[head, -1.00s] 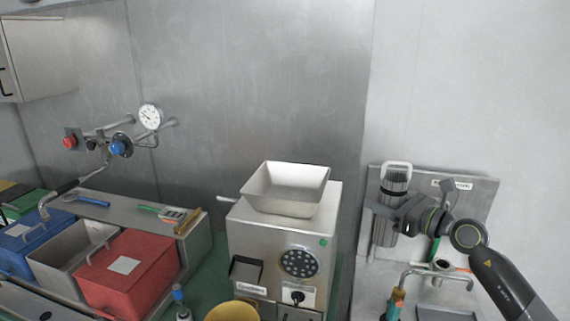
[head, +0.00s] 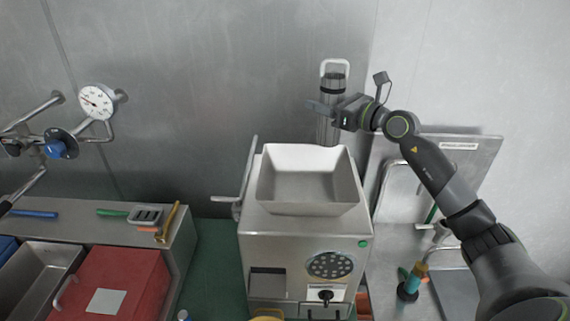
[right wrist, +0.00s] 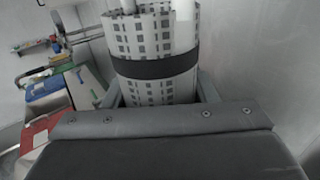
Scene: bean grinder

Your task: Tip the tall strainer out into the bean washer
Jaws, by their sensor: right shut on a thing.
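The tall strainer (head: 333,84) is a slim perforated metal cylinder with a white loop handle on top and a dark band. It is held about upright, behind the back right corner of the white hopper (head: 309,207). My right gripper (head: 326,109) is shut on it around the body. In the right wrist view the strainer (right wrist: 155,42) stands between the fingers (right wrist: 160,92). Its contents are hidden. The hopper sits on a steel machine (head: 285,238); I cannot tell whether this is the bean washer. My left gripper is not in view.
A lever (head: 246,178) stands left of the hopper. A steel panel (head: 470,160) and sink tap are at the right, with a small bottle (head: 410,284) in front. A red lidded box (head: 125,280), gauge (head: 97,101) and pipes are at the left.

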